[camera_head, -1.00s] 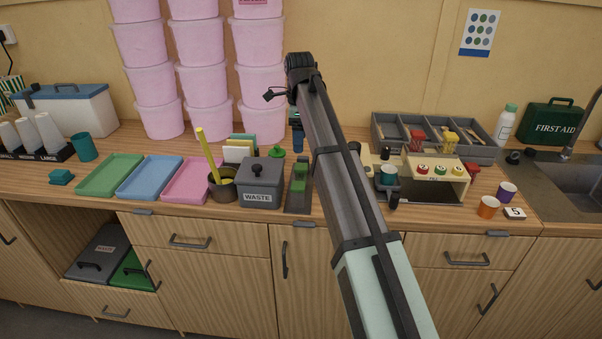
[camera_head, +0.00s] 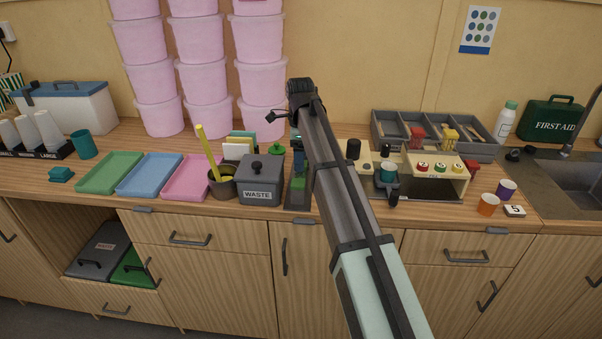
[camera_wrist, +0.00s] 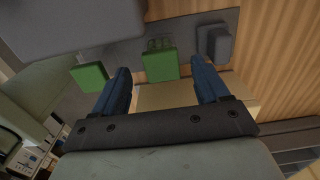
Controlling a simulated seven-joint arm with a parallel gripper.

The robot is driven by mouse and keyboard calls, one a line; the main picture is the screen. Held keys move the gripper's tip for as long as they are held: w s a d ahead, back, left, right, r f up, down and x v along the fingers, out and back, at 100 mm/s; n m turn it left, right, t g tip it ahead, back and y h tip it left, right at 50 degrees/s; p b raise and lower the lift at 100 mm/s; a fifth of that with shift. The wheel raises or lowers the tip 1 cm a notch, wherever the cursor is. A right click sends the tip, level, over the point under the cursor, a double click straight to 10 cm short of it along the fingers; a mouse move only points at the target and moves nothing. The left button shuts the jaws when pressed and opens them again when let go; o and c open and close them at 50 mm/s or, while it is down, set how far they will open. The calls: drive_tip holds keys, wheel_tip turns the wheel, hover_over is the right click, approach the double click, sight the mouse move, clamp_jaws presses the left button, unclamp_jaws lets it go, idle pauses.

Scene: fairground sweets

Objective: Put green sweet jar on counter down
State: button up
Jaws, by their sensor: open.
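My gripper (camera_wrist: 162,90) is open and empty, its two blue fingers pointing down. In the wrist view a green block (camera_wrist: 160,65) on a grey base shows between and just beyond the fingertips. A second green piece (camera_wrist: 90,77) lies left of the left finger. In the head view the fingers are partly hidden by my arm, above the grey base (camera_head: 292,206) and its green block (camera_head: 298,187). A green knobbed top (camera_head: 276,150) shows behind the waste bin; its lower part is hidden. I cannot tell which green thing is the sweet jar.
The grey waste bin (camera_head: 260,181) stands close on the left of my gripper. A dark pot (camera_head: 222,186) with a yellow stick and a pink tray (camera_head: 187,178) are farther left. A cream-and-black machine (camera_head: 440,172) stands right of my arm. Pink tubs (camera_head: 205,85) are stacked behind.

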drive_tip(key=shift+w+d+f, duration=0.1)
drive_tip(key=shift+f, duration=2.55)
drive_tip(key=shift+r, duration=0.1)
drive_tip(key=c, duration=1.2)
